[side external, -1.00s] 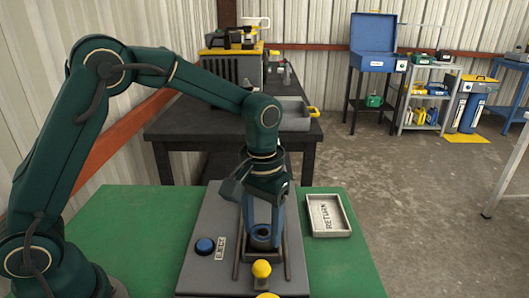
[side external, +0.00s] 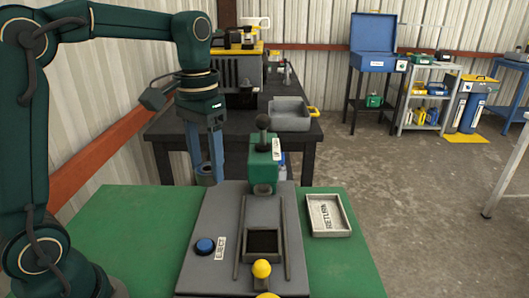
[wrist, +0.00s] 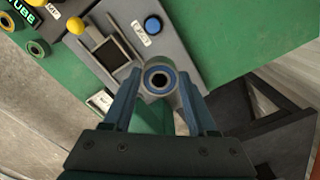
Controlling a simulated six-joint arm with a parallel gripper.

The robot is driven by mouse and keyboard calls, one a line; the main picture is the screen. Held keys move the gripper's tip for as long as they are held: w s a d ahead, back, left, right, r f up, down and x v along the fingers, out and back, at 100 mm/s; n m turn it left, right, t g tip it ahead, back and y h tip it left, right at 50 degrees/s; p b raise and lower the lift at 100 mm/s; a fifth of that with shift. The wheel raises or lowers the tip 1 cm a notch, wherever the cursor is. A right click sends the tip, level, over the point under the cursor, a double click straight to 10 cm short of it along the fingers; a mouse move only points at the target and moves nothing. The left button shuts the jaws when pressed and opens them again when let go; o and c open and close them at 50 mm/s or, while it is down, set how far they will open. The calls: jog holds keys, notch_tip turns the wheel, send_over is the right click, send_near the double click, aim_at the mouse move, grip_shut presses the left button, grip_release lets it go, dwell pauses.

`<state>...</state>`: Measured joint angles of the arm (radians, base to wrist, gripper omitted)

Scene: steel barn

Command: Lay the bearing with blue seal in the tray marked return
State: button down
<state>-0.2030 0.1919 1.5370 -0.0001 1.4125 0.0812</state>
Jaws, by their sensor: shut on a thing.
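My gripper (side external: 207,172) is shut on the bearing with blue seal (side external: 206,180), which is held in the air left of the grey fixture. In the wrist view the bearing (wrist: 159,80) sits between my fingertips (wrist: 160,92), with a grey body, a blue ring and a dark bore. The tray marked RETURN (side external: 336,213) lies on the green table at the right of the fixture, with no object in it. My gripper is well left of the tray and higher than it.
The grey fixture (side external: 222,215) has an empty dark square pocket (side external: 263,242), a blue EJECT button (side external: 205,246), a yellow knob (side external: 261,268) and a green block with a black knob (side external: 264,160). Ringed parts (wrist: 38,47) show in the wrist view's upper left. A dark bench (side external: 300,145) stands behind.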

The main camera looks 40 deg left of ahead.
jog(key=shift+s+d+m, duration=0.65)
jog(key=shift+s+m, duration=0.05)
jog(key=shift+s, duration=0.05)
jog(key=shift+w+a+n, duration=1.1)
jog(key=shift+a, duration=0.1)
jog(key=w+d+f, duration=0.1)
jog(key=d+f, duration=0.1)
jog(key=d, duration=0.1)
jog(key=w+d+f, duration=0.1)
jog(key=d+f, duration=0.1)
jog(key=d, duration=0.2)
jog(key=d+f, duration=0.3)
jog(key=d, duration=0.1)
jog(key=shift+w+d, duration=0.15)
jog(key=shift+w, duration=0.25)
jog(key=shift+f, duration=1.8)
jog(key=shift+f, duration=0.15)
